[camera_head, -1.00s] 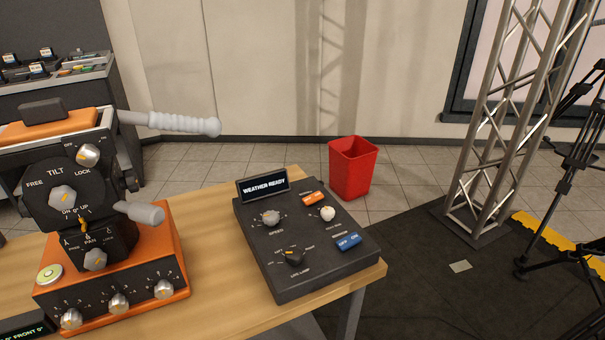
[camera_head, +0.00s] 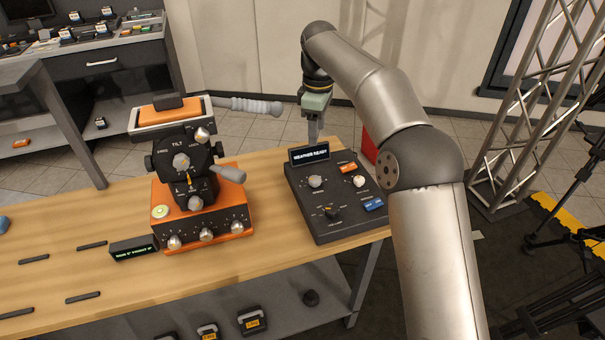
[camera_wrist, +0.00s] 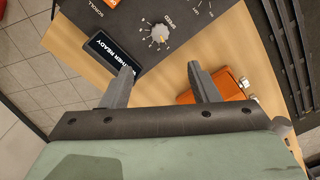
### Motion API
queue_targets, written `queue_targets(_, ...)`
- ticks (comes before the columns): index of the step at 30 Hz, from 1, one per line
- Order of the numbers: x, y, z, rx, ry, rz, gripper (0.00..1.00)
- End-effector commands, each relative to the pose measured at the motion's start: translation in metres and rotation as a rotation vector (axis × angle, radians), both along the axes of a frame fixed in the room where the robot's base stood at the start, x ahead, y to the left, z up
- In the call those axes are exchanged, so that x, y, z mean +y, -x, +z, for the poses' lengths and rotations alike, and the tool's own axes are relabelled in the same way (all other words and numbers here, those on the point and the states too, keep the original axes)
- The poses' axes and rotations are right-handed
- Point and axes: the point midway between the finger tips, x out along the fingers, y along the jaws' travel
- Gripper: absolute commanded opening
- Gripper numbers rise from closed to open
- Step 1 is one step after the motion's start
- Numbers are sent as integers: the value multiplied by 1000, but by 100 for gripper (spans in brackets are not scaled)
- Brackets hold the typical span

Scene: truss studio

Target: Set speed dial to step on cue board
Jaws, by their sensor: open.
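The cue board, a dark control box (camera_head: 339,230), stands at the right end of the wooden table. A small sign reading "WEATHER READY" (camera_head: 309,153) stands at its back edge. The silver speed dial (camera_head: 315,181) sits just in front of the sign. In the wrist view the dial (camera_wrist: 160,33) shows beyond my fingertips, with marks around it and a "SPEED" label. I cannot read its setting. My gripper (camera_head: 314,138) is above and behind the sign. In the wrist view my gripper (camera_wrist: 161,72) is open and empty, apart from the dial.
The box also carries an orange switch (camera_head: 348,168), a white knob (camera_head: 359,181), a blue switch (camera_head: 373,204) and a black knob (camera_head: 333,213). An orange camera-head unit (camera_head: 200,221) with a protruding handle stands to the left. A red bin (camera_head: 369,147) is partly hidden behind my arm.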

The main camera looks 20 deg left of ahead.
Motion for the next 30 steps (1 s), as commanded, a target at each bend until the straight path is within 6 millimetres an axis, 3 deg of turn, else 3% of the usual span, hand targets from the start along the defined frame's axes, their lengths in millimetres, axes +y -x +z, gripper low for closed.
queue_targets(18, -1, 1, -129, 3, 2, -3, 55)
queue_targets(24, -1, 1, -151, 1, 1, -3, 55)
queue_targets(30, -1, 1, -156, 0, 0, -3, 55)
